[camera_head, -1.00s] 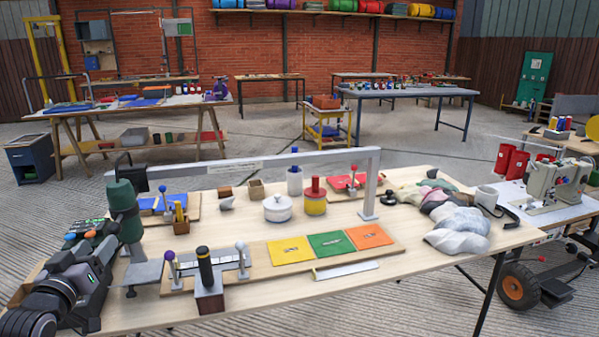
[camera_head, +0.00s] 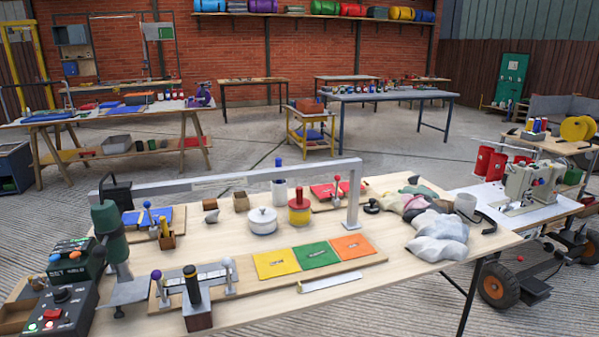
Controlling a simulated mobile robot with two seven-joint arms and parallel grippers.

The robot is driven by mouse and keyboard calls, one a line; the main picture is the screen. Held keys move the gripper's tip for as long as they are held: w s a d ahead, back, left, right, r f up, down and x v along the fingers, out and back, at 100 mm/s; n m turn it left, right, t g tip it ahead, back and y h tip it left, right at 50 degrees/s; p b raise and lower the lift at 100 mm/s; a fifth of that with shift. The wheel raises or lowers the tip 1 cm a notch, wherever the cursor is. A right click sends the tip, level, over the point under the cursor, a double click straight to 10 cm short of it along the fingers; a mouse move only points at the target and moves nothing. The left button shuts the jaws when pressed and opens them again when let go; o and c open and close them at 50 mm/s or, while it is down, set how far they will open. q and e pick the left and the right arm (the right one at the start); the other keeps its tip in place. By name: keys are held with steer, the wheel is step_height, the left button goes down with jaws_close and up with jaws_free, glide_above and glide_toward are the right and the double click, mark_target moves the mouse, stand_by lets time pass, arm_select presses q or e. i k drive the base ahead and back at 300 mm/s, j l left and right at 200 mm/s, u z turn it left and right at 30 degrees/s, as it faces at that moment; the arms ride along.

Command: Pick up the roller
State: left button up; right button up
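Neither of my grippers shows in the head view. I cannot tell for sure which item is the roller. An upright tool with a dark handle (camera_head: 191,285) stands in a wooden block (camera_head: 198,317) at the front left of the wooden worktable (camera_head: 370,297). Small ball-topped tools stand on the table too: a blue-topped one (camera_head: 147,212) on a blue pad and a red-topped one (camera_head: 337,186) on a red pad. A wooden holder (camera_head: 167,240) stands beside the blue pad.
A control box (camera_head: 57,311) and green-headed machine (camera_head: 108,222) stand at left. Crumpled fabric (camera_head: 446,238) lies at right, near a sewing machine (camera_head: 530,186).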

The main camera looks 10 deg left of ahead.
mark_target(196, 301)
steer(key=u, duration=1.5)
